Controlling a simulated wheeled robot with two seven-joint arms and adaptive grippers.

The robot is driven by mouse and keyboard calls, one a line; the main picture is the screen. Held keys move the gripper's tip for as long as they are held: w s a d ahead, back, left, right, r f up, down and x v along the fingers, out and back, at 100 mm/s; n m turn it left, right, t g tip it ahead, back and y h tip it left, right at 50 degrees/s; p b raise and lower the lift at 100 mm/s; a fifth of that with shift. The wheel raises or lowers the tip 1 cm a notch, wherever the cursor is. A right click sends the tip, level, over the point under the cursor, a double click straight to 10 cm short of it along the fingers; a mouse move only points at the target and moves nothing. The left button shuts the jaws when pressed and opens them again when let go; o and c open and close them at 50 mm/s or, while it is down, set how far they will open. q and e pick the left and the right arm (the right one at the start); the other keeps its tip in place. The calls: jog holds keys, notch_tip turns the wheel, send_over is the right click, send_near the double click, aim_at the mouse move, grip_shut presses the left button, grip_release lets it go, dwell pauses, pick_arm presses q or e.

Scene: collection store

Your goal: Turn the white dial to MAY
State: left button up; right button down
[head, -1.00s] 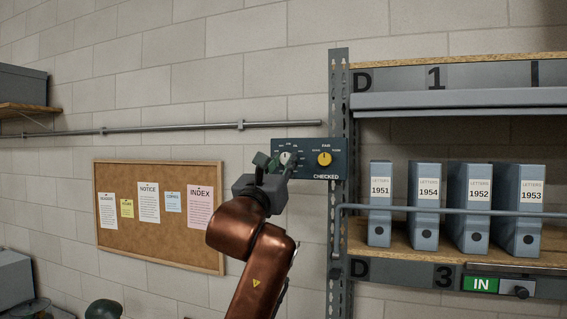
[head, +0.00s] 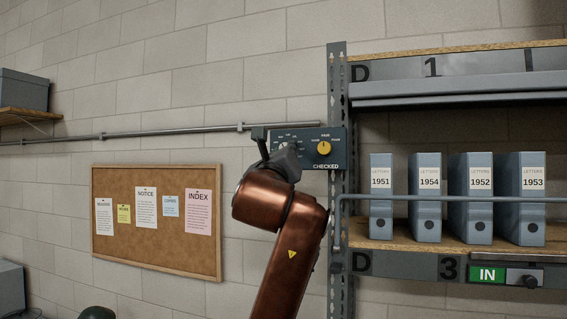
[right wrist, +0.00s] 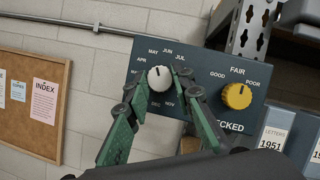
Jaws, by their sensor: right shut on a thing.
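The white dial (right wrist: 160,79) is on the left side of a dark panel (right wrist: 203,92), ringed by month labels such as APR, MAY, JUN and JUL. A small dark mark near its upper edge seems to point up toward MAY or JUN; I cannot tell exactly which. My right gripper (right wrist: 160,92) is shut on the dial, its green fingers on either side and hiding some lower labels. In the head view my right gripper (head: 272,146) is in front of the panel (head: 337,147) and mostly hides the dial. My left gripper is not in view.
A yellow dial (right wrist: 237,96) with GOOD, FAIR and POOR sits right of the white one. A metal rack post (head: 338,220) and shelves with grey binders (head: 428,205) stand to the right. A cork board (head: 155,250) hangs at left, below a wall pipe (head: 180,133).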

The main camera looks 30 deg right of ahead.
jog(key=shift+n+y+b, duration=0.3)
jog(key=shift+n, duration=0.4)
jog(key=shift+r, duration=0.1)
jog(key=shift+s, duration=0.1)
jog(key=c, duration=1.7)
grip_release()
jog(key=shift+a, duration=0.1)
jog(key=v, duration=1.2)
jog(key=shift+d+f, duration=0.2)
jog(key=shift+f, duration=0.05)
